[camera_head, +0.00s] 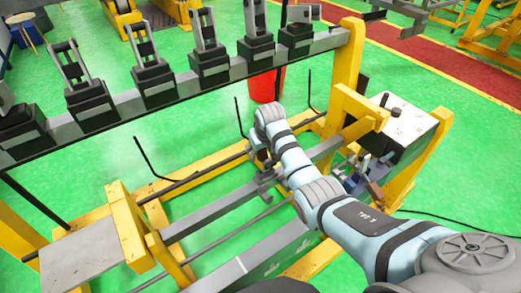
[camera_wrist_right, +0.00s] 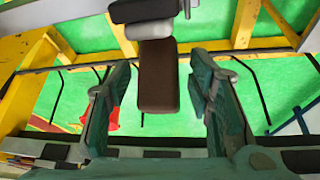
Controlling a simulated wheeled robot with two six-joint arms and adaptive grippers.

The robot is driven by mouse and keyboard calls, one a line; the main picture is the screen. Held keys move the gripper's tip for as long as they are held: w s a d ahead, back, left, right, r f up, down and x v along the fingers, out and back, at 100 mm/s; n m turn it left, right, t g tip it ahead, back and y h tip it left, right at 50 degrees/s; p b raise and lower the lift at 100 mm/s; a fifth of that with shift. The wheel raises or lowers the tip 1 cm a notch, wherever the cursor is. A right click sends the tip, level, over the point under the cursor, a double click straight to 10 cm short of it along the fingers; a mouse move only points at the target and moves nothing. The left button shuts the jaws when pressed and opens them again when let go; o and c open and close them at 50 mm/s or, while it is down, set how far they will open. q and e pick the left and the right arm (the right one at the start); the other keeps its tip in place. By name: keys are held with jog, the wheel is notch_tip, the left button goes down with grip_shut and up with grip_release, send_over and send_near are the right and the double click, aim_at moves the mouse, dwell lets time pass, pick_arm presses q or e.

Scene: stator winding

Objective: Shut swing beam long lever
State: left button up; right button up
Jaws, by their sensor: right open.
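A brown lever handle (camera_wrist_right: 158,80) hangs from a dark and grey mount in the right wrist view. My right gripper (camera_wrist_right: 158,72) is open, with one finger on each side of the handle and a gap on both sides. In the head view my right arm reaches in from the lower right, and its gripper (camera_head: 263,160) is small and mostly hidden by my wrist, near the grey lower beam (camera_head: 225,198). I cannot make out the lever there. My left gripper is not in view.
A long grey upper beam (camera_head: 160,95) carries several dark clamps. The yellow frame (camera_head: 348,60) stands right of it. A white-topped box (camera_head: 405,128) sits beside my arm, and a red bucket (camera_head: 267,85) stands behind. Green floor is open between the beams.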

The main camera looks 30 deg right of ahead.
jog(key=shift+f, duration=0.1)
grip_shut()
dwell(0.3)
